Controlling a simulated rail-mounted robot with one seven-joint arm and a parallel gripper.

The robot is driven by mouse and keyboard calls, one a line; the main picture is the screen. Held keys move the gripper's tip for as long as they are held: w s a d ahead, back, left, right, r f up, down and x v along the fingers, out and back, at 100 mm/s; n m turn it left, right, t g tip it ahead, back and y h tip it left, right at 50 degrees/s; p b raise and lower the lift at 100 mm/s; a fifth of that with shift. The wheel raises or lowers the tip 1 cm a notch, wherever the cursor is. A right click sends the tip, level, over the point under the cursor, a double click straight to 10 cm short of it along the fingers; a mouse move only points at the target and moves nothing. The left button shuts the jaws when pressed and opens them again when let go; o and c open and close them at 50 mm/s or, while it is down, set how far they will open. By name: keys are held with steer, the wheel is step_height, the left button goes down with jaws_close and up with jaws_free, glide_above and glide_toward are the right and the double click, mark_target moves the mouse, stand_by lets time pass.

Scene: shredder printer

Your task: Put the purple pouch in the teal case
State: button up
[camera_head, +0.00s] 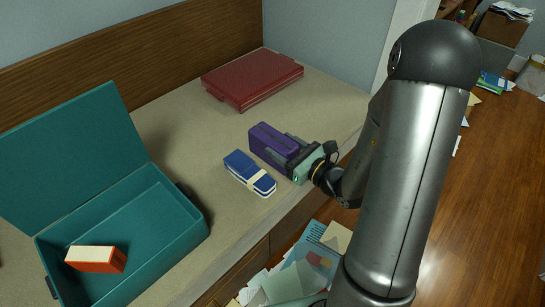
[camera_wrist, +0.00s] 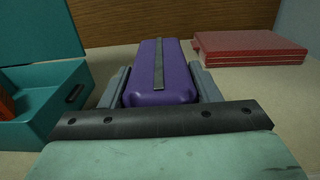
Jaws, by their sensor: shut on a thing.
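The purple pouch (camera_head: 270,141) is at the middle of the counter in the head view, with a dark strip along its top in the wrist view (camera_wrist: 174,87). My gripper (camera_head: 283,148) is shut on the purple pouch, with a finger along each side; it also shows in the wrist view (camera_wrist: 160,90). I cannot tell whether the pouch touches the counter. The teal case (camera_head: 180,238) stands open at the left with its lid raised at the back; its side shows in the wrist view (camera_wrist: 60,105). An orange and cream box (camera_head: 97,259) lies inside the case.
A blue pouch with a cream band (camera_head: 249,173) lies on the counter between the case and my gripper. A closed red case (camera_head: 252,78) lies at the back; it also shows in the wrist view (camera_wrist: 248,48). Papers (camera_head: 290,275) lie below the counter's front edge.

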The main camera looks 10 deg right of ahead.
steer(key=shift+w+a+f+b, duration=0.1)
steer(key=shift+w+f+b, duration=1.7)
steer(key=shift+w+f, duration=4.15)
steer(key=shift+s+f, duration=0.1)
steer(key=shift+f, duration=0.15)
steer(key=o, duration=1.1)
steer(key=shift+r, duration=0.15)
